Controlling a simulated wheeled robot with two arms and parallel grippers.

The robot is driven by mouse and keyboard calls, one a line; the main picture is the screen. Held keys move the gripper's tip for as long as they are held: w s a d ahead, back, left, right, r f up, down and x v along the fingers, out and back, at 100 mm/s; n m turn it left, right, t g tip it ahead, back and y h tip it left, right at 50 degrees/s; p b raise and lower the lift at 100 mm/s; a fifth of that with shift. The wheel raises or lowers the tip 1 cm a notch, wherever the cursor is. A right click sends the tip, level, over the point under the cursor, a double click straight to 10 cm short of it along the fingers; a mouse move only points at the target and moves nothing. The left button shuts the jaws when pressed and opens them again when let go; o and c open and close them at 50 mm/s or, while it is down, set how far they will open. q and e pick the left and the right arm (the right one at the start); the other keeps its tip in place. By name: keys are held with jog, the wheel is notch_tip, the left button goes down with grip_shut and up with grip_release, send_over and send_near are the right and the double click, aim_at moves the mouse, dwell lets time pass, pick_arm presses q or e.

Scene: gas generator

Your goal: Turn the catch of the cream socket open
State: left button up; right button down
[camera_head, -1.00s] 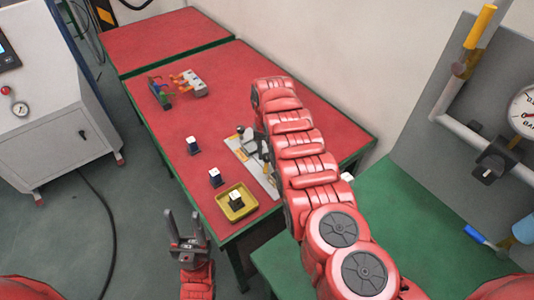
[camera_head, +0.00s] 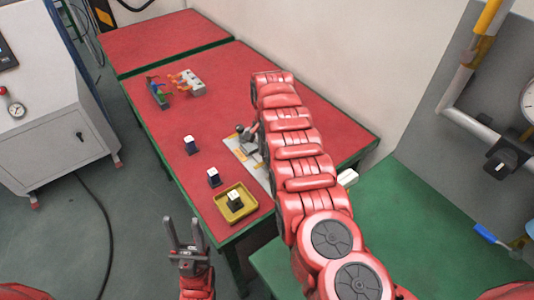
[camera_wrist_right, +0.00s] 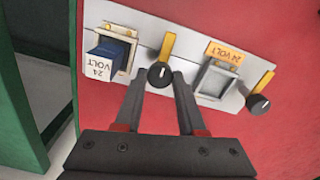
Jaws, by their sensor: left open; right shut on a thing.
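A pale socket panel (camera_head: 235,147) lies on the red table, partly covered by my right arm. In the right wrist view, its left socket has a cream label (camera_wrist_right: 126,31) and holds a blue plug (camera_wrist_right: 110,50) with a white "24 VOLT" face. Beside it is a catch with a yellow lever (camera_wrist_right: 167,47), pointing up in the picture, and a black knob (camera_wrist_right: 160,74). My right gripper (camera_wrist_right: 158,77) is shut on this knob. The other socket (camera_wrist_right: 215,80) has an orange label and looks empty. My left gripper (camera_head: 183,222) is open and empty, in front of the table.
A yellow tray (camera_head: 221,212) holding a dark block (camera_head: 234,201) stands near the table's front edge. Two blue blocks (camera_head: 191,145) (camera_head: 213,178) stand behind it. Coloured connectors (camera_head: 158,92) lie farther back. A gauge board (camera_head: 430,130) stands at right above a green table (camera_head: 390,230).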

jog(key=shift+m, duration=0.3)
jog(key=c, duration=0.5)
grip_release()
notch_tip(320, 180, up, 17)
jog(key=shift+r+p, duration=0.2)
jog(key=shift+p, duration=0.15)
dwell(0.3)
